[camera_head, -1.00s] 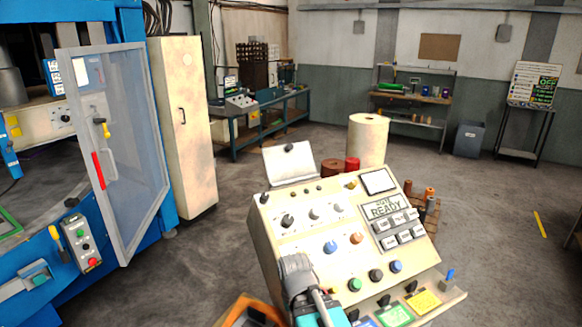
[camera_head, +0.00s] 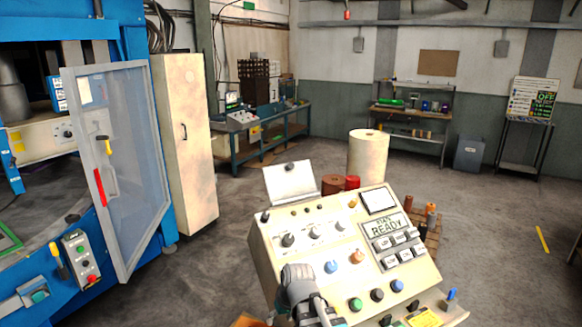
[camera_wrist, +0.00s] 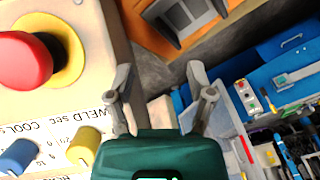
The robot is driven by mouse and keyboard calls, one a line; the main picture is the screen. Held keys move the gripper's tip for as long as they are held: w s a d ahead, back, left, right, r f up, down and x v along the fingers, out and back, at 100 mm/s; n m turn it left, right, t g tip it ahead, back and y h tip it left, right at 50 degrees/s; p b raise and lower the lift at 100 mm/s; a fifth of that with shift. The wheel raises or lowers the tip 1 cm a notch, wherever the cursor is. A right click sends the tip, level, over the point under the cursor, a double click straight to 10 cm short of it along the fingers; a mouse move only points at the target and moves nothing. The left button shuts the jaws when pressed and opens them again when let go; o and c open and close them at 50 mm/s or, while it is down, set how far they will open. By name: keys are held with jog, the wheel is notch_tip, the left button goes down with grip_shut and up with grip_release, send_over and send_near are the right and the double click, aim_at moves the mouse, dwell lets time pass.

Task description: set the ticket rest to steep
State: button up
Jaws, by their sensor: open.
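A pale tilted plate (camera_head: 290,184) with a dark knob at its top stands behind the beige control console (camera_head: 262,262). It may be the ticket rest, but no label on it is readable. My gripper (camera_wrist: 162,105) is open, with nothing between its fingers in the wrist view. In the head view my grey wrist (camera_head: 297,284) is in front of the console's left front, well below the plate. The plate cannot be made out in the wrist view.
The console carries several knobs, buttons and a READY display (camera_head: 386,227). A red button (camera_wrist: 22,62) on a yellow ring is left of my fingers. A blue machine with a clear door (camera_head: 125,170) stands at left. A white roll (camera_head: 367,158) stands behind the console.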

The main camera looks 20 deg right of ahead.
jog(key=w+r+n+t+y+p, duration=0.1)
jog(key=w+r+t+y+p, duration=0.6)
jog(key=w+r, duration=1.1)
jog(key=m+t+h+p, duration=0.3)
jog(key=m+t+h, duration=0.2)
jog(key=t+h, duration=0.4)
send_near(291, 168)
jog(key=s, duration=0.3)
jog(key=shift+w+d+r, duration=0.1)
jog(key=shift+d+r, duration=0.05)
jog(key=shift+w, duration=0.1)
jog(key=w, duration=1.3)
jog(key=shift+w+a, duration=0.2)
jog(key=shift+w, duration=0.1)
grip_shut()
